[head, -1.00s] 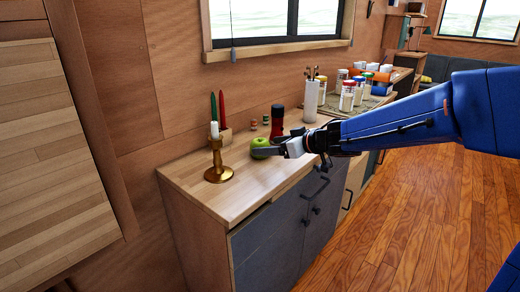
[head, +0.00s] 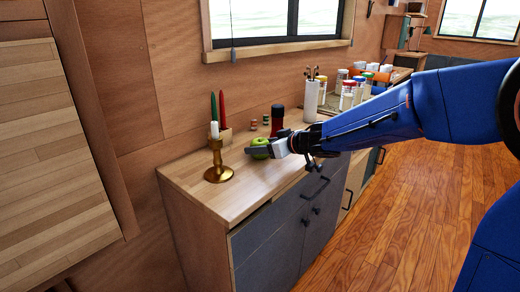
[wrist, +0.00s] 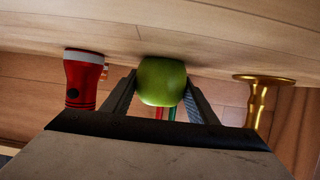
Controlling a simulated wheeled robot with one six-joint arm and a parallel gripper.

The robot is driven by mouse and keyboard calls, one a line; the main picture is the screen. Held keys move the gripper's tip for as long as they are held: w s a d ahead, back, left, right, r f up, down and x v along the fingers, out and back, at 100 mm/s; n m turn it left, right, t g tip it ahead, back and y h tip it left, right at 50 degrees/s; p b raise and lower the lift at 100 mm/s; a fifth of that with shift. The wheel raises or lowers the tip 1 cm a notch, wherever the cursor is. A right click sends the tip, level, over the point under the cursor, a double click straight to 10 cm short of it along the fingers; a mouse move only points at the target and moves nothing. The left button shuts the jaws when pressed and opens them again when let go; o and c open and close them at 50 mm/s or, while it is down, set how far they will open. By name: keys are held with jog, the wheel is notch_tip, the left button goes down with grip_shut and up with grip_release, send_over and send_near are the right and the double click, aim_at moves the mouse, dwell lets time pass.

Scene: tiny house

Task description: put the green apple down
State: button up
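The green apple (head: 260,147) is over the wooden counter top (head: 235,192), between the brass candlestick and a red, black-capped object. My gripper (head: 262,150) reaches it from the right. In the wrist view, which shows the counter upside down along the top, the apple (wrist: 162,82) sits between the two fingers of my gripper (wrist: 160,92), one on each side and close against it. The gripper appears shut on the apple. The apple is at or just above the counter surface; I cannot tell whether it touches.
The brass candlestick (head: 217,168) with a white candle stands left of the apple. The red object (head: 277,121) stands behind it. Green and red candles (head: 222,112) stand near the wall. A white holder (head: 311,102) and several jars (head: 348,94) are farther right. The counter's front left is clear.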

jog(key=shift+c, duration=1.2)
